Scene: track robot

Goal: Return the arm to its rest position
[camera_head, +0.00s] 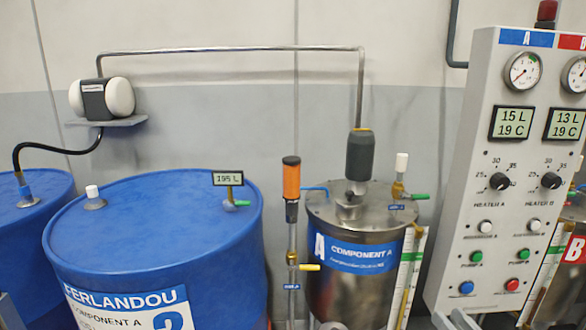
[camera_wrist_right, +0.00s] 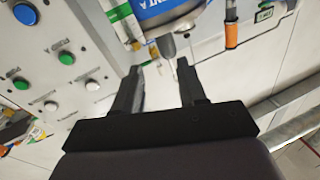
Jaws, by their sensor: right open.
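My right gripper (camera_wrist_right: 158,68) shows in the right wrist view. Its two dark fingers are spread apart and nothing is between them. They point toward the lower part of the steel Component A tank, whose blue label (camera_wrist_right: 160,10) shows at the top of that view. I cannot tell the exact distance to the tank. In the head view I cannot clearly make out the right gripper. My left gripper is in neither view.
In the head view, the Component A tank (camera_head: 345,285) stands between a blue drum (camera_head: 150,230) and a control panel (camera_head: 480,215) with knobs and buttons. An orange-topped pipe (camera_head: 291,180) rises between drum and tank. The panel also shows in the wrist view (camera_wrist_right: 60,30).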

